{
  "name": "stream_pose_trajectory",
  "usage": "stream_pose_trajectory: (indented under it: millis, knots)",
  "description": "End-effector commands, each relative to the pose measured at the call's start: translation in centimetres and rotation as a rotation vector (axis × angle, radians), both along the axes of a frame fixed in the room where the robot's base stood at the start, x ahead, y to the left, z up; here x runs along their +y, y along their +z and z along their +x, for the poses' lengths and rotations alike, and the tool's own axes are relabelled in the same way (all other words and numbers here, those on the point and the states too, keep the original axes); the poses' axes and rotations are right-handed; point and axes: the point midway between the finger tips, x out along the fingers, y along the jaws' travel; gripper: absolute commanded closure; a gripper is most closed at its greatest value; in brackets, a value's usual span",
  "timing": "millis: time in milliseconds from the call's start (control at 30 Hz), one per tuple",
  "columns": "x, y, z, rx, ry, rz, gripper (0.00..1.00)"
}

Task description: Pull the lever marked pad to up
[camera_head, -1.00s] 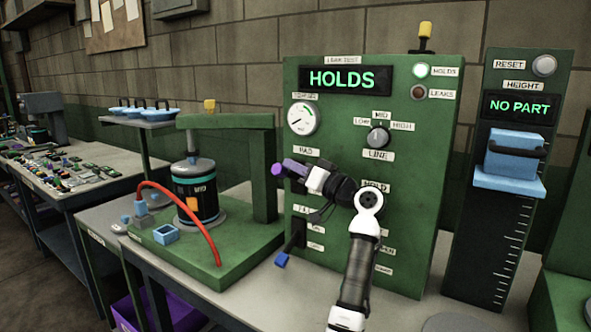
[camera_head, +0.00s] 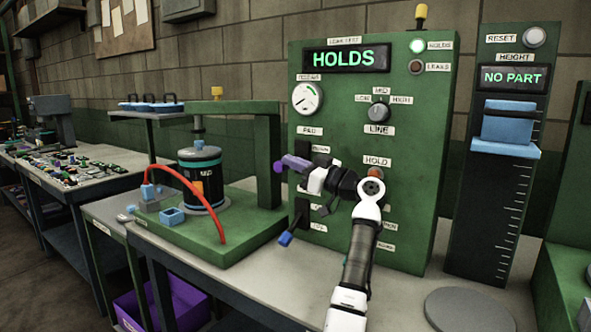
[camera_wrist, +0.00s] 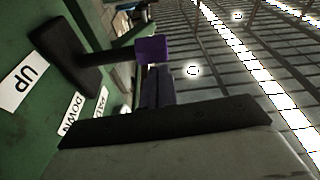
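The pad lever has a purple knob (camera_head: 277,167) on the left part of the green panel (camera_head: 420,150), under the PAD label. In the wrist view the knob (camera_wrist: 152,48) stands on a dark stem from a black plate (camera_wrist: 65,55), with UP and DOWN labels beside it. The stem points away from the UP side. My gripper (camera_head: 295,163) reaches in from the right. Its dark purple fingers (camera_wrist: 157,86) look close together, with their tips right at the knob. The knob shows past the tips, not between them. Whether they touch is unclear.
A blue-tipped lever (camera_head: 285,239) is below on the same panel. The display (camera_head: 345,59) reads HOLDS with a green lamp lit. To the left stands a green press frame (camera_head: 265,170) with a black canister (camera_head: 202,182) and a red hose (camera_head: 212,215).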

Motion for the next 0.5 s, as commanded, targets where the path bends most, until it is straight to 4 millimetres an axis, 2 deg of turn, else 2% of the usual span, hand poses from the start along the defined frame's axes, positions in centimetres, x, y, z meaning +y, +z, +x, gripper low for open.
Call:
stream_pose_trajectory:
  millis: [33, 133, 333, 500]
  knots:
    - [0.1, -1.1, 0.0, -0.034, 0.000, -0.026, 1.00]
    - [0.0, -1.9, 0.0, -0.110, 0.000, -0.081, 1.00]
    - [-1.1, -2.9, 0.0, -0.230, -0.001, -0.167, 1.00]
    - [-1.0, -2.7, 0.0, -0.230, -0.001, -0.168, 1.00]
